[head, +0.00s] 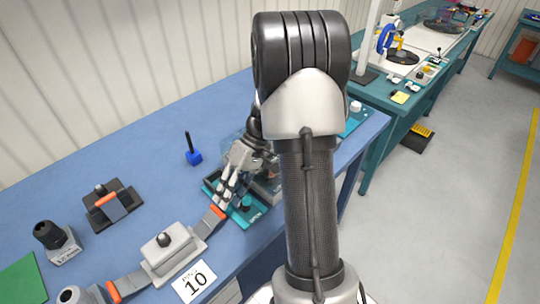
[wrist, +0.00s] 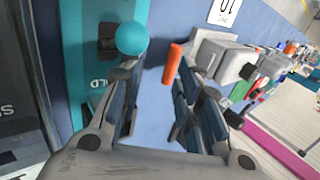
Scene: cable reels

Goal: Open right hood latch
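A teal machine base (head: 210,187) stands on the blue bench, partly hidden behind my arm. A round teal knob (head: 246,203) is at its front, beside my gripper (head: 222,196). In the wrist view the teal knob (wrist: 132,38) sits by a black latch block (wrist: 108,41) on the teal panel (wrist: 88,75), which bears partly hidden white lettering. My gripper (wrist: 155,78) is open, with nothing between its fingers. The knob is just beyond the left fingertip; contact cannot be told. The hood is mostly hidden by my arm.
An orange-ended grey strap (head: 217,212) lies close to my fingers and leads to a grey block (head: 172,252). A card marked 10 (head: 194,281), a blue stand (head: 193,156) and a black fixture (head: 113,204) are on the bench. Bare blue surface lies behind them.

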